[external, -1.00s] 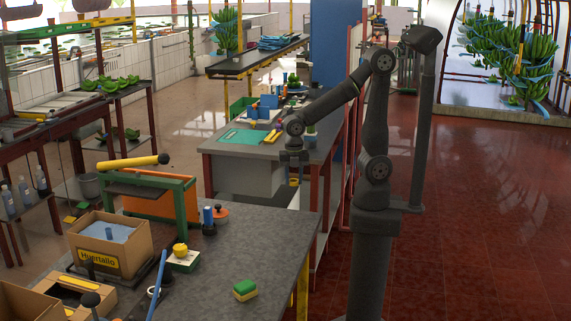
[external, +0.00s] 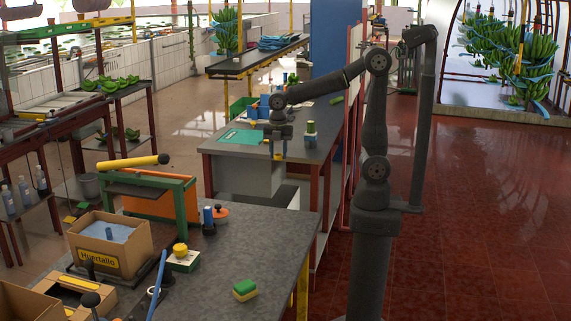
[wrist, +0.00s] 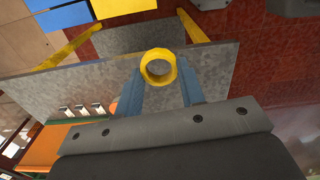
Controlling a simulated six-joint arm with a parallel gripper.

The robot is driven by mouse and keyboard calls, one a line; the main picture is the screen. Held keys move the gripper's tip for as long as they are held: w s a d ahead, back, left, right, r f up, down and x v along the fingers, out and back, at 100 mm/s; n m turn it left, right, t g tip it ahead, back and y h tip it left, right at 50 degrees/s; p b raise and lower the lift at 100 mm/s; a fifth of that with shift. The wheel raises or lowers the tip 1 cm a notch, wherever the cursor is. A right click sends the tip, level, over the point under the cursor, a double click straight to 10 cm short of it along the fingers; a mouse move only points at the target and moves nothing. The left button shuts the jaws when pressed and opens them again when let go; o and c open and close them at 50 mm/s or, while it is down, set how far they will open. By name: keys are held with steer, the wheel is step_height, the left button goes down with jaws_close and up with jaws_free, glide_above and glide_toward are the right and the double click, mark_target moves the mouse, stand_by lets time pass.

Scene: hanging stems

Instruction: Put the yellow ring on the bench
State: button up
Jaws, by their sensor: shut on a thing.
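The yellow ring (wrist: 158,68) sits between the blue fingertips of my gripper (wrist: 160,82) in the wrist view, its hole facing the camera. My gripper is shut on it. In the external view my gripper (external: 278,148) points down near the front edge of the rear bench (external: 225,148), with a small yellow patch at its tips. The front grey bench (external: 270,235) has a wide bare top. Its grey top also shows beyond the ring in the wrist view (wrist: 75,88). I cannot tell the ring's exact height.
A green and yellow sponge (external: 244,290) lies on the front bench. A carton (external: 110,245), an orange panel in a green frame (external: 160,200) and small tools crowd its left side. A green mat (external: 243,137) and a green-topped container (external: 311,133) stand on the rear bench.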

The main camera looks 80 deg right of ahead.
steer(key=w+d+r+m, duration=0.1)
steer(key=w+d+m, duration=0.35)
steer(key=d, duration=0.95)
steer(key=w+d+r+m, duration=0.1)
steer(key=w+d+m, duration=0.1)
steer(key=w+d, duration=0.95)
steer(key=s+d+m, duration=0.1)
steer(key=s+d, duration=0.2)
steer(key=d, duration=0.5)
steer(key=s+d+m, duration=0.2)
steer(key=d, duration=0.5)
steer(key=s+d+f+m, duration=0.15)
steer(key=s+d, duration=0.25)
steer(key=d, duration=0.6)
steer(key=s+d+m, duration=0.2)
steer(key=s+d, duration=0.3)
steer(key=d, duration=0.4)
steer(key=s+d+f+m, duration=0.2)
steer(key=s+d+m, duration=0.1)
steer(key=s+d, duration=1.4)
glide_above(321, 141)
steer(key=f, duration=1.1)
steer(key=shift+s+a+f, duration=0.25)
steer(key=shift+s+f, duration=0.15)
steer(key=shift+w+f, duration=0.3)
steer(key=shift+w, duration=0.1)
steer(key=shift+f, duration=1.9)
